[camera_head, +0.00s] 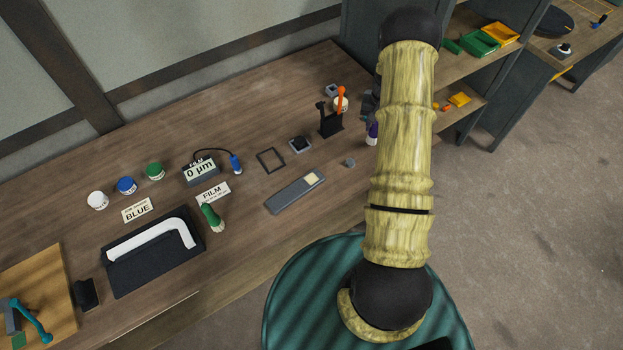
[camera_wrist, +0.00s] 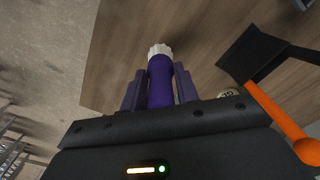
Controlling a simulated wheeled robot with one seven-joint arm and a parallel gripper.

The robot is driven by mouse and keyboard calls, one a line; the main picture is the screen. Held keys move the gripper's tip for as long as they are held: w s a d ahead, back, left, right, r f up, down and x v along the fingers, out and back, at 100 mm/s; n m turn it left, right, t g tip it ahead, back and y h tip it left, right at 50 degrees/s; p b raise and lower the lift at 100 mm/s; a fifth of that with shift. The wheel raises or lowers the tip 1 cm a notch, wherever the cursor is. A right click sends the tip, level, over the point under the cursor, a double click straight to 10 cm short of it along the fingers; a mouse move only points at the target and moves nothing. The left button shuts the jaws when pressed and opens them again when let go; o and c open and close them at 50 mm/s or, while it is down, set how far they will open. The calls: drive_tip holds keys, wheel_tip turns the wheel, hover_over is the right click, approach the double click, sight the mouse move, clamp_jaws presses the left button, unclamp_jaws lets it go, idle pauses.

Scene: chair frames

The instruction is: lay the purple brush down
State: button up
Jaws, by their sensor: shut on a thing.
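The purple brush (camera_wrist: 160,80) is between the two fingers of my gripper (camera_wrist: 158,88) in the wrist view, its white bristles pointing away from the palm. The gripper is shut on its purple handle. In the head view the purple brush (camera_head: 373,130) shows just left of my arm, bristles downward, near the bench's right end; my arm hides most of my gripper. I cannot tell whether the bristles touch the wooden bench (camera_head: 250,130). A black stand (camera_head: 330,122) with an orange-handled tool (camera_head: 341,95) is to the left; the stand also shows in the wrist view (camera_wrist: 262,52).
A small grey block (camera_head: 350,162), a grey bar (camera_head: 295,192), a square black frame (camera_head: 271,160) and a dark square piece (camera_head: 300,144) lie left of the brush. Shelves (camera_head: 470,75) adjoin the bench's right end.

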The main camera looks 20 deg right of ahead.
drive_tip(key=shift+f+b, duration=0.95)
drive_tip(key=shift+f, duration=0.4)
drive_tip(key=o, duration=1.1)
drive_tip(key=shift+c, duration=0.2)
drive_tip(key=shift+r, duration=0.15)
wheel_tip(320, 180, up, 17)
drive_tip(key=b, duration=0.4)
drive_tip(key=shift+r, duration=0.1)
